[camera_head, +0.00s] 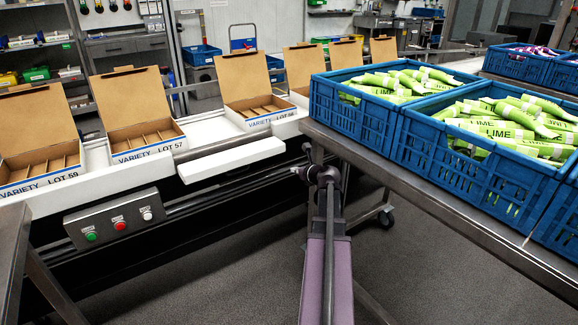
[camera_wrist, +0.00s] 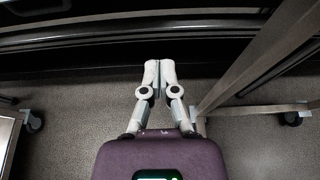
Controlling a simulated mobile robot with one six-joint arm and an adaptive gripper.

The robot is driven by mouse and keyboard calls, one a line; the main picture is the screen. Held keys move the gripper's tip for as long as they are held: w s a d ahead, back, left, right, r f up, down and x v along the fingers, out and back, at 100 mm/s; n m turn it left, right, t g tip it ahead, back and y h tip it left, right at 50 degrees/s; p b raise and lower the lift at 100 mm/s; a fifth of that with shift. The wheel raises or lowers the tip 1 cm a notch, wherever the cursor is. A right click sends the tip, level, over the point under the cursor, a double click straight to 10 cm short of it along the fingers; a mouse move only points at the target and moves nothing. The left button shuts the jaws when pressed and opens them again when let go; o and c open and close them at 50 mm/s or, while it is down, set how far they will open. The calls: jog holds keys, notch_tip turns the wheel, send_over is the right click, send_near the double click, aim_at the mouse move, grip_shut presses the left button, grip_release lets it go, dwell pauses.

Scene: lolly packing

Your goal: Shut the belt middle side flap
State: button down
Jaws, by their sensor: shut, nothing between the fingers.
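The belt middle side flap appears to be the white panel (camera_head: 232,159) that juts out level from the near side of the belt, between the LOT 57 and LOT 58 boxes. It sticks out toward me, over the dark lower frame. My gripper (camera_head: 297,170) is to the right of the panel and a little lower, apart from it, near the corner of the steel table. In the wrist view my gripper (camera_wrist: 160,66) has its fingertips together with nothing between them. The panel does not show in the wrist view.
Open cardboard boxes, such as the LOT 57 box (camera_head: 146,139), stand on the white belt (camera_head: 97,192). A button box (camera_head: 115,217) hangs on the belt's near side. Blue crates (camera_head: 340,126) of lime lollies stand on the steel table (camera_head: 440,205) at right. Floor between is clear.

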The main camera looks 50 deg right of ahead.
jog(key=b+x, duration=0.4)
jog(key=x, duration=0.6)
jog(key=shift+a+r+p, duration=0.1)
jog(key=shift+r+p, duration=1.9)
jog(key=shift+p, duration=0.3)
jog(key=shift+s, duration=0.1)
jog(key=shift+r, duration=0.1)
